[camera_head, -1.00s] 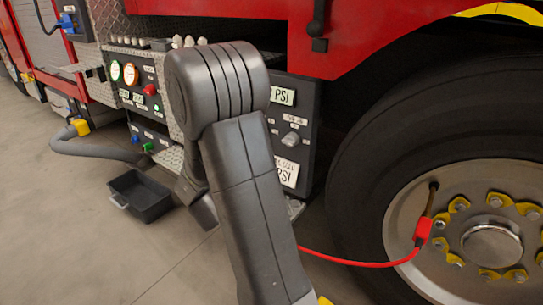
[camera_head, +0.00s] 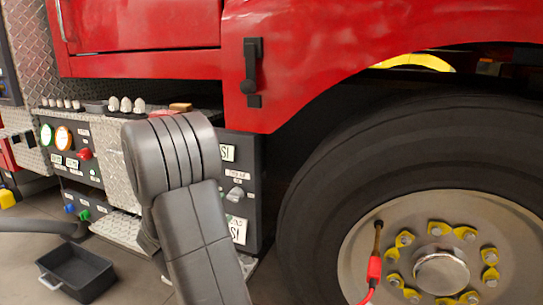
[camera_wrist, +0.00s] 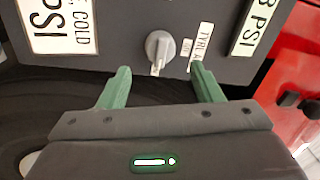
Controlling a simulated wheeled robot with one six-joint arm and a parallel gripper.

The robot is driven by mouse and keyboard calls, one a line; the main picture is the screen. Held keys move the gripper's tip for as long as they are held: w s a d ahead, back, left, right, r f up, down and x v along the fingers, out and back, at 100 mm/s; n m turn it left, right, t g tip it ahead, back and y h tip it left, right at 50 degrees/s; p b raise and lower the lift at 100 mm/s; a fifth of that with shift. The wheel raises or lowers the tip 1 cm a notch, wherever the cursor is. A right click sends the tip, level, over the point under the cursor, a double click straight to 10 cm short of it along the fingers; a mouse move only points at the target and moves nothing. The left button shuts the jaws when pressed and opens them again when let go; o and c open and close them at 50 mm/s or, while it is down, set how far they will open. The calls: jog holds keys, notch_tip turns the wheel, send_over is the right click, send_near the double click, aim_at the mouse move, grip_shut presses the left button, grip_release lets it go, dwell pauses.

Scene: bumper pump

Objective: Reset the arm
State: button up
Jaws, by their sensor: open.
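My gripper (camera_wrist: 160,88) shows in the wrist view with its two green fingers spread apart and nothing between them. It faces a dark panel (camera_wrist: 125,25) that carries a grey knob (camera_wrist: 159,46) and white PSI labels. The knob lies beyond the fingertips, roughly midway between them; I cannot tell the exact gap. In the head view my arm stands bent in front of the truck's pump panel, and my gripper is hidden behind it. The same grey knob (camera_head: 235,194) shows just right of my arm.
A red fire truck (camera_head: 330,35) fills the back. A large wheel (camera_head: 310,210) with a red hose fitting (camera_head: 374,268) stands at the right. A black bin (camera_head: 76,272) sits on the floor at the lower left. A control panel (camera_head: 62,150) with gauges is at the left.

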aim_at(232, 200)
jog(key=b+x, duration=0.1)
jog(key=x, duration=0.5)
jog(key=shift+w+d, duration=0.1)
jog(key=shift+w, duration=0.05)
